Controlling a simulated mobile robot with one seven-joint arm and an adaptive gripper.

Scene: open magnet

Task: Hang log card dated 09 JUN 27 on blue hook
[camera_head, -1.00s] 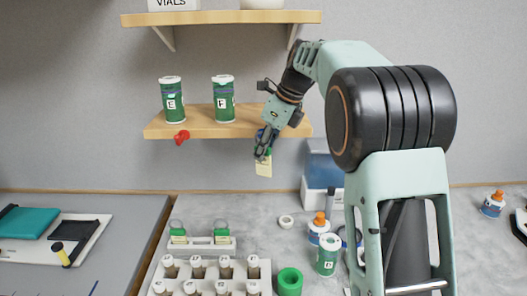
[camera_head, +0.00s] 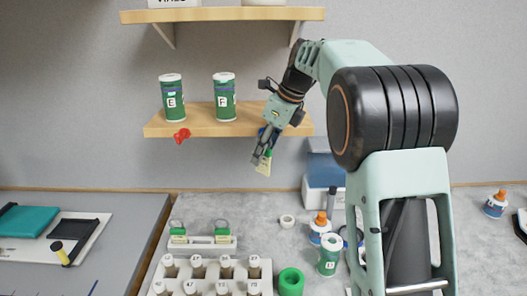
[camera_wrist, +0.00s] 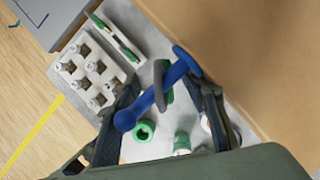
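The blue hook (camera_wrist: 160,92) sticks out under the shelf and runs between my fingers in the wrist view. A grey and green ring-shaped top (camera_wrist: 162,85) is around the hook's shaft. In the head view, a pale card with a green top (camera_head: 264,166) hangs tilted below my gripper (camera_head: 261,152); its writing is too small to read. In the wrist view, my gripper's fingers (camera_wrist: 165,108) are spread wide, one on each side of the hook, with no grip on the ring visible. In the head view, my gripper mostly covers the hook.
A red hook (camera_head: 181,135) is on the same shelf (camera_head: 200,128), under green jars E (camera_head: 174,97) and F (camera_head: 224,97). Two cards stand in a white holder (camera_head: 204,242) on the counter. A vial rack (camera_head: 175,272) and green ring (camera_head: 291,281) are nearby.

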